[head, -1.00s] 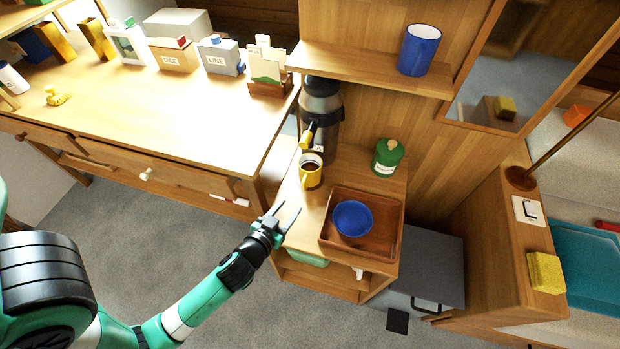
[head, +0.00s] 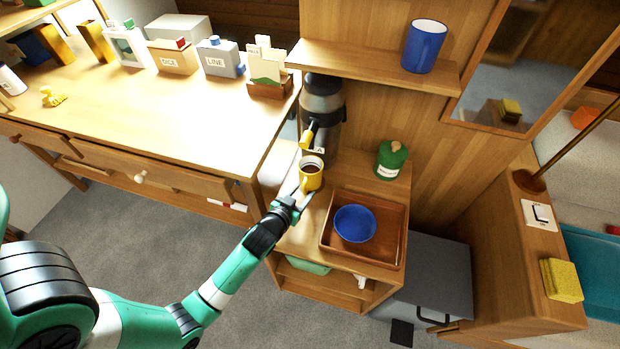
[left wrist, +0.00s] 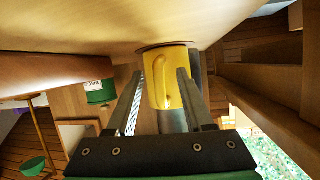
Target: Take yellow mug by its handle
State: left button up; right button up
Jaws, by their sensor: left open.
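The yellow mug (head: 311,178) stands upright on the small wooden cabinet, below the spout of the dark dispenser, with dark contents inside. In the left wrist view the mug (left wrist: 173,96) is straight ahead, its handle (left wrist: 160,78) facing the camera. My left gripper (head: 297,186) is at the near side of the mug in the head view. It is open. In the left wrist view its two fingers (left wrist: 160,92) stand on either side of the mug's handle; I cannot tell whether they touch it. My right gripper is not in view.
The dispenser (head: 322,110) with its yellow tap stands close behind the mug. A wooden tray (head: 393,238) holding a blue bowl (head: 354,223) is to the right. A green canister (head: 391,160) stands behind the tray. A shelf (head: 370,70) with a blue mug (head: 424,46) overhangs at the back.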

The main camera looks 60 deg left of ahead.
pick_arm(q)
grip_shut()
jog(key=shift+r, duration=0.15)
dwell(1.2)
